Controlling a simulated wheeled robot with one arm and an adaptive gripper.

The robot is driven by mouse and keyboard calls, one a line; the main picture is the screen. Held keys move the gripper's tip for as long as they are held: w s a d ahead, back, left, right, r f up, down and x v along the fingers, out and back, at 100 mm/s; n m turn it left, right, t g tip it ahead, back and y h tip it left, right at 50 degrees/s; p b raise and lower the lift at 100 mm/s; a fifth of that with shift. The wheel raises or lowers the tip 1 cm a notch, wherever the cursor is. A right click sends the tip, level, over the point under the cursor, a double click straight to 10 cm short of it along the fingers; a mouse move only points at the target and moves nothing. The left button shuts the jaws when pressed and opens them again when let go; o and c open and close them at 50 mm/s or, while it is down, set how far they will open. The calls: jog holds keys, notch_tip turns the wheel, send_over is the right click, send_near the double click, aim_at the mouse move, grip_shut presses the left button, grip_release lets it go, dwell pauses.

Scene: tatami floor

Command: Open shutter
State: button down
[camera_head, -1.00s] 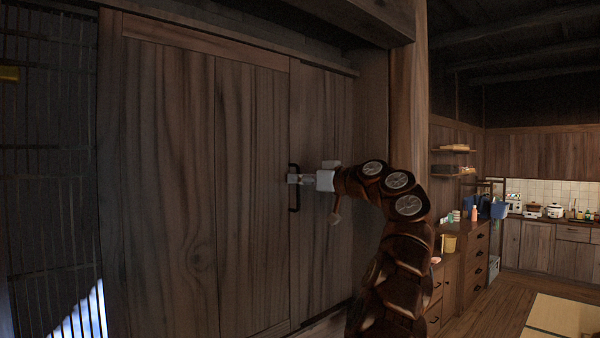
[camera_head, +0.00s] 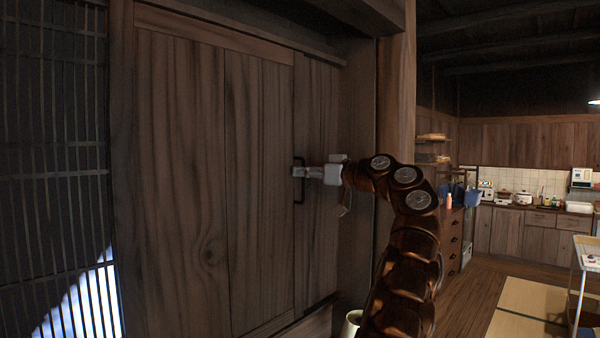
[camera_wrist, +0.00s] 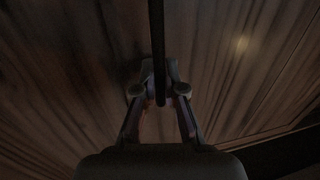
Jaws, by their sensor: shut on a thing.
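The wooden shutter (camera_head: 180,190) is a tall dark plank panel filling the left middle of the head view, with another panel (camera_head: 318,120) beside it on the right. A black vertical bar handle (camera_head: 299,187) stands near the seam between the panels. My gripper (camera_head: 303,172) is shut on this handle near its middle. In the wrist view, the handle (camera_wrist: 157,35) runs down between the two fingers of my gripper (camera_wrist: 158,88), with wood planks behind. The exact finger contact is dark and hard to see.
A slatted lattice screen (camera_head: 55,170) is at the left, with bright light low behind it. A wooden post (camera_head: 397,110) stands right of the shutter. Farther right are drawers (camera_head: 452,240), a kitchen counter (camera_head: 525,230), a small table (camera_head: 588,255) and open floor.

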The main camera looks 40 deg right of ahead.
jog(key=shift+r, duration=0.15)
jog(key=c, duration=1.2)
grip_release()
jog(key=shift+c, duration=0.2)
jog(key=v, duration=1.2)
